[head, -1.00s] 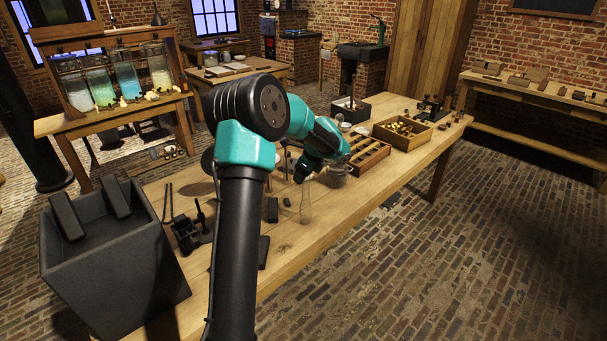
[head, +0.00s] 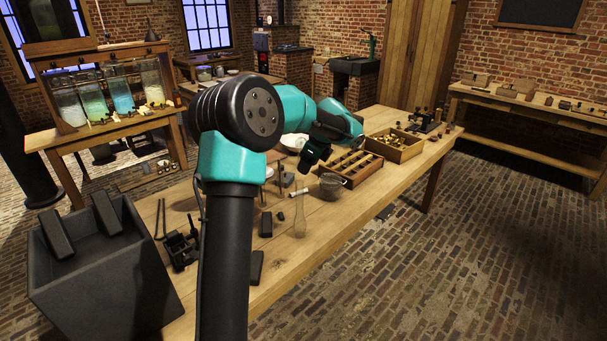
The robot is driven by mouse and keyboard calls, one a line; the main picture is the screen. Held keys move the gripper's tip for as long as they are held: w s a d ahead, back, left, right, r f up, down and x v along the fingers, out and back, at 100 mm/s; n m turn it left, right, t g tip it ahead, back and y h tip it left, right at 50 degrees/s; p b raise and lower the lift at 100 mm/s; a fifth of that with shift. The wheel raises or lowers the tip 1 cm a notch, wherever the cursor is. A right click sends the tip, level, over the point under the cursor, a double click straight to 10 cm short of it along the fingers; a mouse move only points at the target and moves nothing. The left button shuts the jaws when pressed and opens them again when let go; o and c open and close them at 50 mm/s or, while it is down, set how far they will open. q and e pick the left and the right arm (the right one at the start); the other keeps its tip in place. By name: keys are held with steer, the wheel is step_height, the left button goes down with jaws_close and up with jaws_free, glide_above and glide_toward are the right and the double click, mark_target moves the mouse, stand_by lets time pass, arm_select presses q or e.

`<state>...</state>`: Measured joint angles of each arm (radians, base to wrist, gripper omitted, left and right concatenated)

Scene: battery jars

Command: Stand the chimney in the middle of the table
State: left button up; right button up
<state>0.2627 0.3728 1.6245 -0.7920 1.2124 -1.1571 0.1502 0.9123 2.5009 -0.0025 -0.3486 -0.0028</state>
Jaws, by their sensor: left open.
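The chimney, a clear glass tube with a bulged lower part (head: 300,221), stands upright on the wooden table (head: 283,262), near its front edge. My left gripper (head: 306,166) is open and above and behind the chimney, apart from it. Its fingers are dark and small in the head view, with nothing seen between them. My left arm crosses the picture and hides part of the table to the left of the chimney. My right gripper does not show.
A small grey pot (head: 332,187) stands right of the chimney, by a slotted wooden tray (head: 368,176). A box of brass pieces (head: 410,153) is farther right. Small dark blocks (head: 266,224) lie left of the chimney.

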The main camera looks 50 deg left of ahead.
arm_select(q)
steer(key=shift+d+r, duration=0.2)
steer(key=shift+r, duration=0.3)
steer(key=shift+w+f, duration=0.1)
steer(key=d+f+n+t+h, duration=0.1)
steer(key=d+f+n+h, duration=0.15)
steer(key=d+f, duration=0.85)
steer(key=d+f+n+h, duration=0.25)
steer(key=d+f, duration=0.55)
steer(key=f, duration=0.7)
steer(key=s+d+f+n+t+h, duration=0.1)
steer(key=s+d+f+n+h, duration=0.2)
steer(key=s+d+f+n, duration=0.8)
steer(key=s+d+f, duration=0.5)
steer(key=s, duration=0.3)
steer(key=shift+s+d, duration=0.15)
steer(key=shift+s, duration=0.15)
